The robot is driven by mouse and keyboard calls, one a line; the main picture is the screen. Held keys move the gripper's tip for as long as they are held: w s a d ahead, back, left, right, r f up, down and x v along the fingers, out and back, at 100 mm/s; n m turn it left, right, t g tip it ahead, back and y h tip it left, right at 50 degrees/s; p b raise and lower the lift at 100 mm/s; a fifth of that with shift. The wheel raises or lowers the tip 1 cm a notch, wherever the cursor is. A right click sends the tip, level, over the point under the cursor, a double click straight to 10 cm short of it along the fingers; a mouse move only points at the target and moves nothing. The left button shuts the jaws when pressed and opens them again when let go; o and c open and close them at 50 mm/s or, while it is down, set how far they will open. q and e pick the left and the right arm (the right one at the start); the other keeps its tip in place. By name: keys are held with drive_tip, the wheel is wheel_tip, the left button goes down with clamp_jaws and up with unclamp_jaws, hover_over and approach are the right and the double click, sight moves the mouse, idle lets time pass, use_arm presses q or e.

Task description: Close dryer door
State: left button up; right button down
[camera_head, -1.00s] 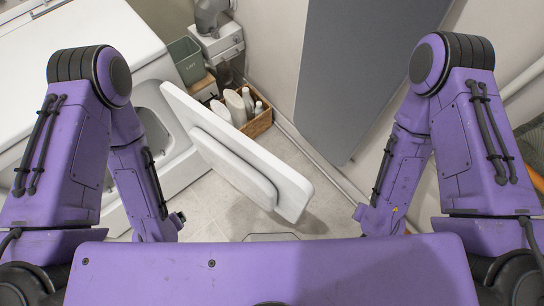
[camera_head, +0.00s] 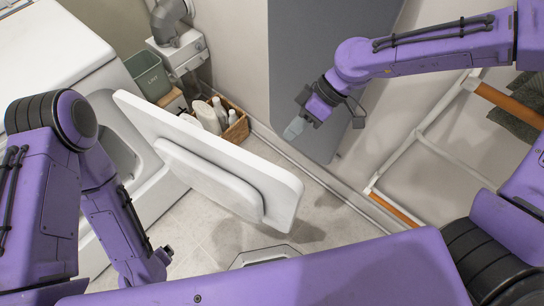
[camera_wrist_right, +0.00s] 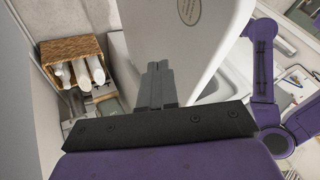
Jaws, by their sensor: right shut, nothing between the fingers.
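The white dryer door (camera_head: 215,160) stands wide open in the head view, swung out from the white dryer (camera_head: 45,60) at the left. In the right wrist view the shut fingers (camera_wrist_right: 157,80) point toward the door (camera_wrist_right: 185,45), which fills the upper middle.
A wicker basket with white bottles (camera_head: 236,130) and a green bin (camera_head: 150,76) stand behind the door by the wall. A grey panel (camera_head: 320,60) is at the back. A white rail rack (camera_head: 420,140) stands at the right. Tiled floor shows around the door.

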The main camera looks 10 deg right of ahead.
drive_tip(key=s+a+f, duration=0.3)
drive_tip(key=a+f, duration=0.1)
drive_tip(key=a, duration=0.2)
drive_tip(key=shift+s+f, duration=0.35)
drive_tip(key=shift+s, duration=0.05)
